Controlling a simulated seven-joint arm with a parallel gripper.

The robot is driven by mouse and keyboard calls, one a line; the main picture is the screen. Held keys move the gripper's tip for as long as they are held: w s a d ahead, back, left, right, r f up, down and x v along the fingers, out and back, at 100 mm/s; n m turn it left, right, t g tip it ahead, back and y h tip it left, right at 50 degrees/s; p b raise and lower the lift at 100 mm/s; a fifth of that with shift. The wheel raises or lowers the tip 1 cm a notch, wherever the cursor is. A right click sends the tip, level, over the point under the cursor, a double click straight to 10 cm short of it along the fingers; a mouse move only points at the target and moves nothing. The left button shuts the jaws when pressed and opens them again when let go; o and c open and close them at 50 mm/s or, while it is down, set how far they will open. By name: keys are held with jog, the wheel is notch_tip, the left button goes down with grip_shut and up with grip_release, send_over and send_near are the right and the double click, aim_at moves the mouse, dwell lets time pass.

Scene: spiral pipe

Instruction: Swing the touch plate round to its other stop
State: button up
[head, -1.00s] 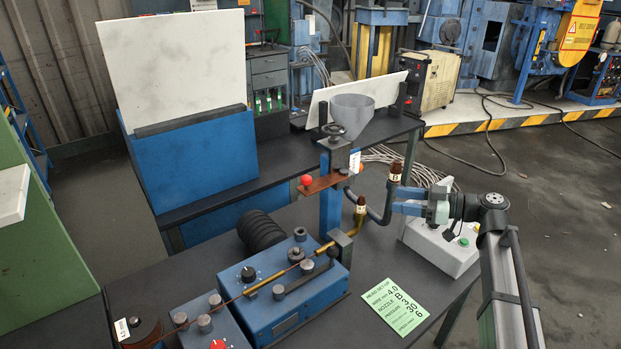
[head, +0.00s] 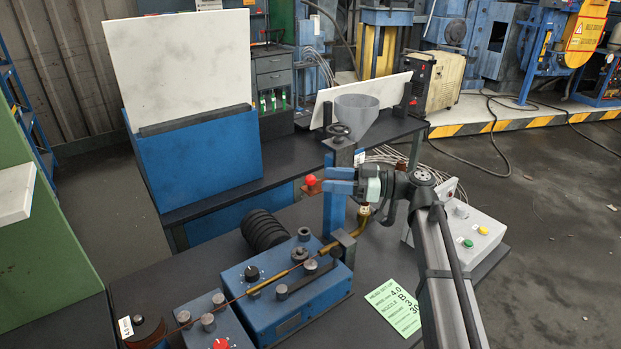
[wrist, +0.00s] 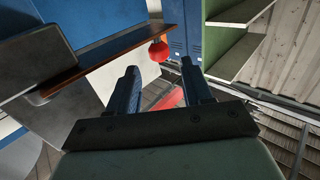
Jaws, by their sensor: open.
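The touch plate (head: 308,189) is a flat copper-brown bar on the blue post (head: 334,212). A red ball knob (head: 311,180) stands at its left end. In the wrist view the bar (wrist: 110,62) runs from lower left to upper right, with the red knob (wrist: 158,53) near its far end. My gripper (head: 328,180) is open, just right of the knob and level with it. In the wrist view its blue fingertips (wrist: 160,66) lie either side of the knob, which appears just beyond them; contact cannot be told. My gripper hides much of the bar in the head view.
A brass-tipped pipe (head: 364,214) rises below my gripper. A blue machine (head: 285,295) with knobs, a green card (head: 394,304) and a grey button box (head: 462,232) surround the post.

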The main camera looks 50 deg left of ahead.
aim_at(310, 176)
jog(key=shift+x, duration=3.05)
grip_shut()
